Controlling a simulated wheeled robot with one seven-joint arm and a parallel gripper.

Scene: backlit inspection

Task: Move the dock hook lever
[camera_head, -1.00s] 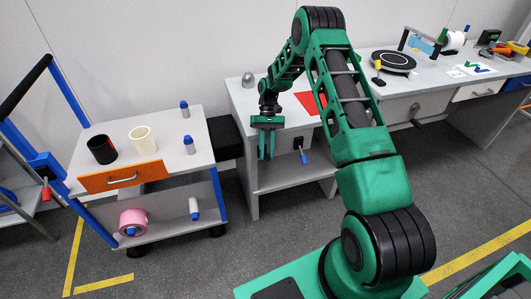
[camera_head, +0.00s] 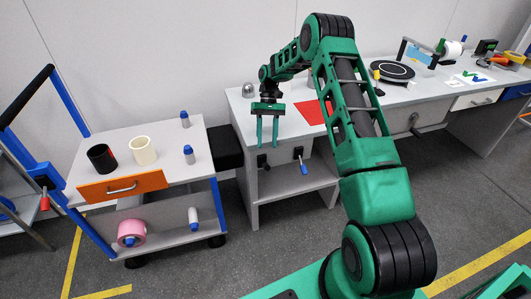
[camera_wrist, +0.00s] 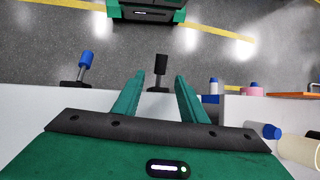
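Two levers sit on the front of the grey table. One has a black handle (camera_head: 263,161) and one has a blue handle (camera_head: 304,167). I cannot tell which is the dock hook lever. My gripper (camera_head: 267,144) is open and empty, its fingers pointing down just above the black-handled lever. In the wrist view, the black handle (camera_wrist: 160,65) shows between and beyond the two fingers (camera_wrist: 157,80), with no clear contact. The blue handle (camera_wrist: 86,59) stands to the left there, outside the fingers.
A cart (camera_head: 70,187) with an orange drawer (camera_head: 123,186), cups and blue-capped bottles stands at left. A red-handled part (camera_head: 45,201) is beside it. A red sheet (camera_head: 313,113) and a grey dome (camera_head: 248,90) lie on the table. Open floor is in front.

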